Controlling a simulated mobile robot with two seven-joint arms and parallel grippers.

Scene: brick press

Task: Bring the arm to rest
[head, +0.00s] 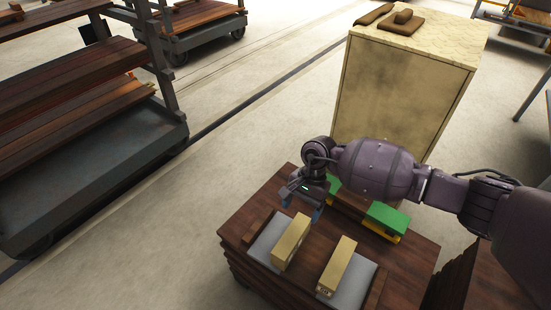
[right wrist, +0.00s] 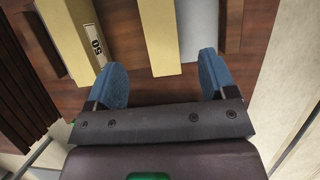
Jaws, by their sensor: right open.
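My right gripper (head: 303,203) is above the back of the wooden table (head: 400,262). In the right wrist view its two blue fingers (right wrist: 162,80) are spread wide with nothing held between them. One tan brick (head: 291,242) lies on a grey plate just in front of the gripper; its end also shows beyond the fingers in the right wrist view (right wrist: 158,35). A second tan brick (head: 337,266) lies to its right, with dark lettering on its end. My left gripper is not in view.
Green-topped blocks with yellow bases (head: 388,217) stand behind the bricks, one partly hidden by my gripper. A tall pale cabinet (head: 400,95) with brown pieces (head: 403,22) on top stands behind my right arm. A rack of planks (head: 75,105) is at left. Floor (head: 160,225) between is clear.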

